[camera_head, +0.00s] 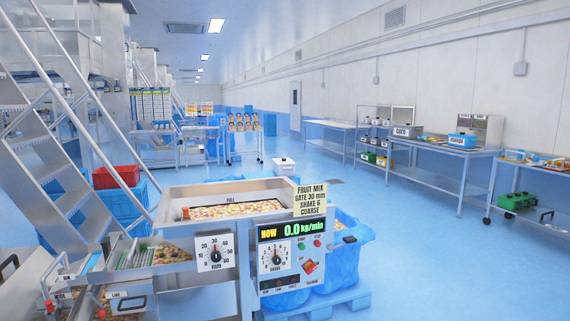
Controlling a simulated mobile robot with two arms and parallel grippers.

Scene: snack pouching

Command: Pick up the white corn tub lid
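A small white tub (284,168) stands on the blue floor behind the fruit-mix machine. Its white top (279,161) looks like a lid with a small dark spot or handle on it. I cannot read any corn label on it at this size, so I cannot tell if this is the corn tub. Its lower edge is close to the machine's top edge in the picture. Neither of my grippers is in view.
The fruit-mix machine (247,193) with its dials and display fills the near middle. A blue-lined bin (345,250) on a blue pallet stands beside it. Metal stairs (45,130) rise at left. Steel tables (440,149) line the right wall. The floor (420,260) at right is clear.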

